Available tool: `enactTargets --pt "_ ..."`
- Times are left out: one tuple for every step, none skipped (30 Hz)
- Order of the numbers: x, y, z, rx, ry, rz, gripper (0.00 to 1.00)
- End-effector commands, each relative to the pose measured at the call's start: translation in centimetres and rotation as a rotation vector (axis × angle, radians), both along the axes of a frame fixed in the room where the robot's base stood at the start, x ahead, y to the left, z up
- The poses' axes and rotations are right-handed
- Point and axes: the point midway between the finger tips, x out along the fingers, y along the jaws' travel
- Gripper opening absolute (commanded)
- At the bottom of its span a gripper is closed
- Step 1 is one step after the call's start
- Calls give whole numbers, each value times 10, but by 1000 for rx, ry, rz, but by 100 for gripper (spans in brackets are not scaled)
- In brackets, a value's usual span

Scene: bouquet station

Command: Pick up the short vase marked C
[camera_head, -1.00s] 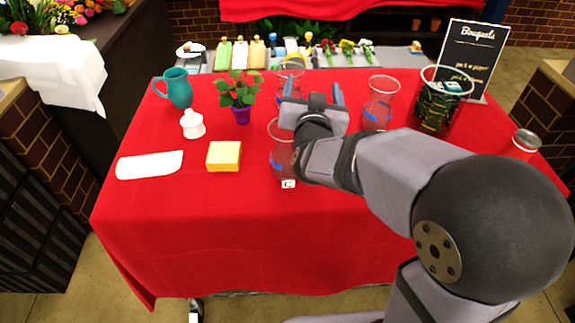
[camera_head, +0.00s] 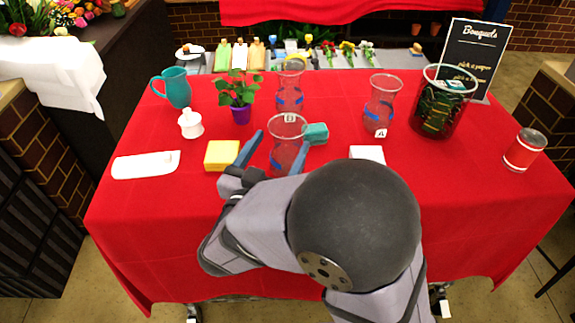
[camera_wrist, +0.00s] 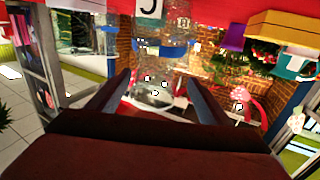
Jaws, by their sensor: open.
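The short clear glass vase (camera_head: 286,152) stands at the middle of the red table in the head view; its C label, visible earlier, is now hidden by my arm. My gripper (camera_head: 280,142) is open, with one finger on each side of the vase's body as seen from the head. I cannot tell whether the fingers touch the glass. In the wrist view my two fingers (camera_wrist: 155,85) are spread, with clear glass in front of and between them; a white label there shows a dark letter I cannot read surely.
Vase B (camera_head: 290,95) stands just behind, and vase A (camera_head: 381,110) to the right. A green block (camera_head: 315,133) is close to the right finger. A yellow sponge (camera_head: 222,155) and a potted plant (camera_head: 240,113) are left. A white piece (camera_head: 367,153) lies right.

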Motion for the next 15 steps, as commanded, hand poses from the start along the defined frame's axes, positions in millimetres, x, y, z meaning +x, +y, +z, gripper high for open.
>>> enactTargets --pt "3 -2 1 0 0 -3 73" --pt "4 -3 1 0 0 -3 73" --pt "7 -4 1 0 0 -3 73" --pt "10 -6 1 0 0 -3 73" --pt "12 -7 1 -1 0 -4 73" --pt "15 -8 1 -1 1 -3 73" --pt "16 -9 1 0 1 -2 73" --pt "17 -9 1 0 1 -1 73" --pt "18 -9 1 0 1 -1 73" --pt "18 -9 0 0 1 0 73" --pt "18 -9 0 0 1 0 73" --pt "19 -10 1 0 1 0 73" --pt "20 -10 1 0 1 -1 73" --pt "21 -11 1 0 1 -1 73" --pt "23 -13 1 0 1 -2 73"
